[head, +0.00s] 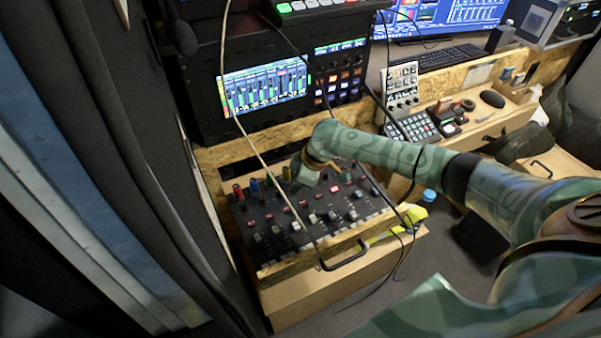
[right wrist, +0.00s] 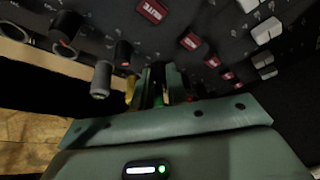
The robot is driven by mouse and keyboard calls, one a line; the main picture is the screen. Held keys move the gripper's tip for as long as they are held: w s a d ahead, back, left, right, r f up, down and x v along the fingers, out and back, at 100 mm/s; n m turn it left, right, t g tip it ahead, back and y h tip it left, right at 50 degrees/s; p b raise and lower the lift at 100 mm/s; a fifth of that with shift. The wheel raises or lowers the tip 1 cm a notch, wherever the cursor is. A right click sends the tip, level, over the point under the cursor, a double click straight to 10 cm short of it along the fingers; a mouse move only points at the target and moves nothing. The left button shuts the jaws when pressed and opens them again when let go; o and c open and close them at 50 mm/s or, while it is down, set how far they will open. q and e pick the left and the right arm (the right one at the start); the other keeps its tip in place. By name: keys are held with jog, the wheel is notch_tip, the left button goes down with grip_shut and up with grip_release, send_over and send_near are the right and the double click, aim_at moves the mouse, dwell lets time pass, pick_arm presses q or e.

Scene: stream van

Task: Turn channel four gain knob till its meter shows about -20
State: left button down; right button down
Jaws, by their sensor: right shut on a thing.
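The mixer panel (head: 275,262) lies in a wooden frame with a row of coloured knobs along its far edge, among them a red knob (head: 238,190), a blue knob (head: 254,185) and a green knob (head: 269,181). My right gripper (head: 300,182) is down at this row, right of the green knob. In the right wrist view its fingers (right wrist: 160,88) are close together around a knob, mostly hidden between them. A yellow knob (right wrist: 131,88) and a grey knob (right wrist: 100,80) stand beside them. The meter screen (head: 265,90) shows several green and blue bars; its numbers are too small to read.
Red mute buttons (right wrist: 190,40) and pale faders (right wrist: 262,35) are near the fingers. A thin cable (head: 262,160) crosses in front of the mixer. A keypad (head: 411,128) stands on the desk to the right.

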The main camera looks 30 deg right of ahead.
jog(key=shift+r, duration=0.25)
jog(key=shift+f+m, duration=0.25)
jog(key=shift+m, duration=0.05)
pick_arm(q)
jog(key=shift+w+r, duration=0.15)
jog(key=shift+r, duration=0.4)
pick_arm(e)
jog(key=c, duration=1.4)
grip_release()
jog(key=shift+r, duration=0.1)
